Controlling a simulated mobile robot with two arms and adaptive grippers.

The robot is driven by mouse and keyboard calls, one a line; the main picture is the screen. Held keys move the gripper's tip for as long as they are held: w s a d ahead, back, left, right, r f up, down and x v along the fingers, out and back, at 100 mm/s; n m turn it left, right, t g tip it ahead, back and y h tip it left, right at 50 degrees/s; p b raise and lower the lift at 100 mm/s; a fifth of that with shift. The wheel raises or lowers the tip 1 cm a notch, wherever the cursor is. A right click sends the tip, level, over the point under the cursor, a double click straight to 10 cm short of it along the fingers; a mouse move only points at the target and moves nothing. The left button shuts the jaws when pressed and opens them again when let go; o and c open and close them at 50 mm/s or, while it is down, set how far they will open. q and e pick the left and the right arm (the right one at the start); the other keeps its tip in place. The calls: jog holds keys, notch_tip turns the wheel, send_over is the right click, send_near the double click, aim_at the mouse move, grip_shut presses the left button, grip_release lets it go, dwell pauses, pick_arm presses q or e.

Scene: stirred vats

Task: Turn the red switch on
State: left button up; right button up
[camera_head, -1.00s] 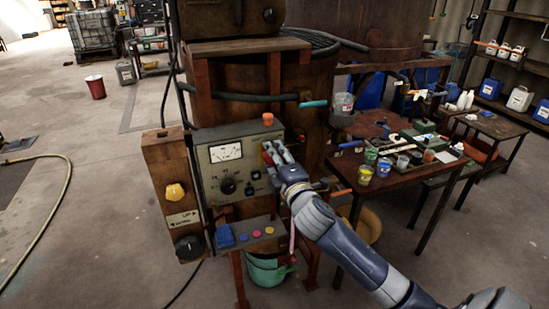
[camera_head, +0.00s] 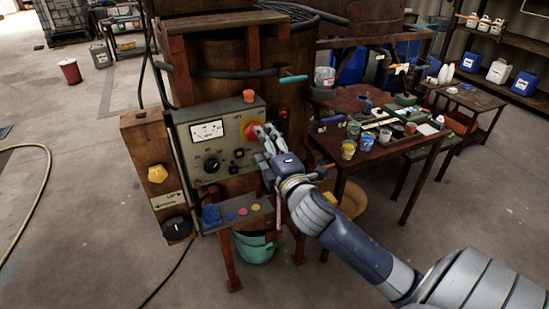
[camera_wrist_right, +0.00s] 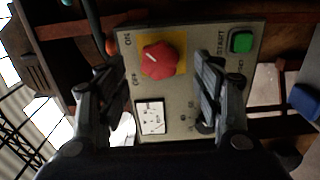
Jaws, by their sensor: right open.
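The red switch (camera_wrist_right: 162,60) is a round knob with a pale pointer mark on a yellow plate. The words ON and OFF stand beside it on the grey control panel (camera_wrist_right: 185,120). It also shows in the head view (camera_head: 249,131), partly behind the fingertips of my right gripper (camera_head: 267,134). In the wrist view my right gripper (camera_wrist_right: 160,85) is open, its fingers apart on either side of the knob, with nothing held. I cannot tell the gap between fingers and knob. My left gripper is not in view.
The panel also has a meter (camera_head: 207,130), a black knob (camera_head: 211,165), an orange knob (camera_head: 249,96) and a green START button (camera_wrist_right: 242,41). A table (camera_head: 370,160) with cups and tools stands to the right.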

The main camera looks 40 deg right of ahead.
jog(key=v, duration=0.6)
dwell(0.5)
notch_tip(320, 180, down, 35)
jog(key=s+d+m+g+y+b, duration=0.1)
jog(key=s+d+m+g, duration=0.1)
jog(key=m+g, duration=0.4)
jog(key=s+a+f+g+y, duration=0.1)
jog(key=s+f, duration=0.2)
jog(key=f, duration=0.3)
jog(key=s+a+f+g, duration=0.1)
jog(key=s+f+g, duration=0.15)
jog(key=f, duration=0.25)
jog(key=s+a+f+m+g+y+b, duration=0.1)
jog(key=s+a+f+m+g, duration=0.15)
jog(key=s+f, duration=0.65)
jog(key=s+a+f+m+g, duration=0.1)
jog(key=s+a+f+m, duration=0.15)
jog(key=s+f, duration=0.6)
jog(key=s+a+f+g, duration=0.1)
jog(key=s+a+f, duration=0.1)
jog(key=s, duration=0.3)
jog(key=s+a+f+m+g+y, duration=0.1)
jog(key=s+a+f, duration=0.1)
jog(key=s, duration=0.4)
jog(key=s+a+f+g, duration=0.1)
jog(key=s+a+f, duration=0.1)
jog(key=s, duration=0.3)
jog(key=shift+s+a+f+m+b, duration=0.3)
jog(key=shift+f+m+b, duration=0.1)
jog(key=shift+f, duration=0.4)
